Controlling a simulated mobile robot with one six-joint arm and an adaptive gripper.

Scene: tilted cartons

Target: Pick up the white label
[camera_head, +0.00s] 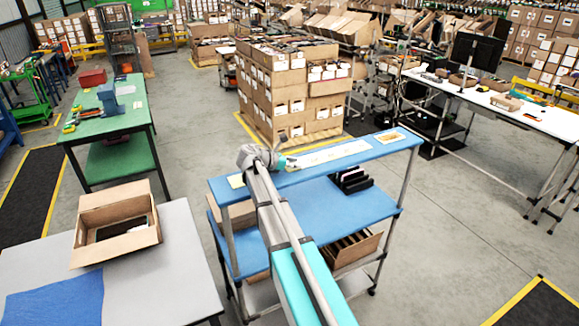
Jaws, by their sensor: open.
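A long white label (336,153) lies flat on the blue top shelf of a cart (362,157). My arm reaches from the bottom of the view to that shelf. My gripper (285,147) is small in the view, just left of the white label and over or near the shelf's back edge. It is open and I see nothing held in it. The exact gap between its fingers and the label is too small to tell. My wrist and arm hide part of the shelf's left side.
A pale yellowish piece (237,181) and a tan piece (390,137) lie at the shelf's ends. A black rack (351,179) stands on the shelf below. Stacked cartons (270,90) stand behind; a grey table (175,265) with an open carton (117,222) is at left.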

